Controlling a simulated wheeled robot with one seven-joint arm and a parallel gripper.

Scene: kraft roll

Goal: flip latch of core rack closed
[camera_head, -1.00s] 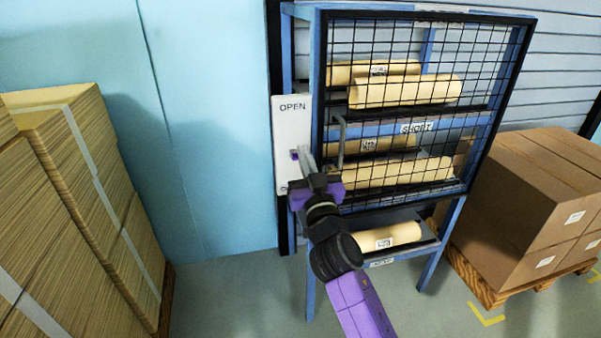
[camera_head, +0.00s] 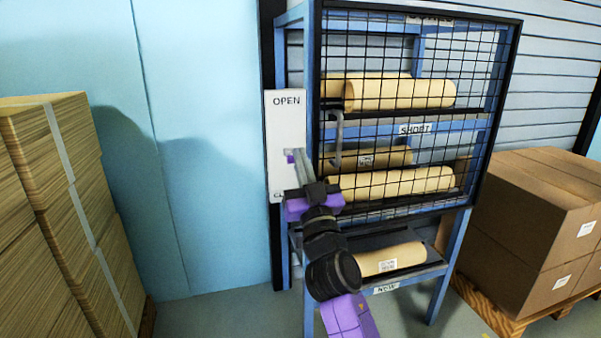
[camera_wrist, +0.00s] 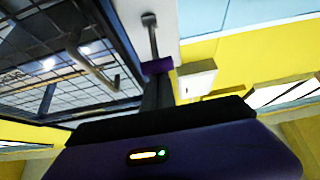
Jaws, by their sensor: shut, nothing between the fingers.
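The core rack (camera_head: 313,60) is blue, with a black mesh door (camera_head: 420,100) across its upper front. A white latch panel (camera_head: 285,115) at its left reads OPEN at the top, with a partly hidden label at the bottom. My gripper (camera_head: 292,158) is shut and empty, with its purple tip at the middle of the panel. In the wrist view my gripper (camera_wrist: 157,68) is at the lower end of a grey latch lever (camera_wrist: 152,40) with a dark pivot. I cannot tell whether they touch. My fingers and wrist hide part of the panel in the head view.
A grey door handle (camera_head: 338,140) stands out just right of my gripper. Kraft rolls (camera_head: 400,94) lie on the shelves. Stacked cardboard (camera_head: 40,200) stands at left, brown boxes (camera_head: 540,220) on a pallet at right. Clear floor lies left of the rack.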

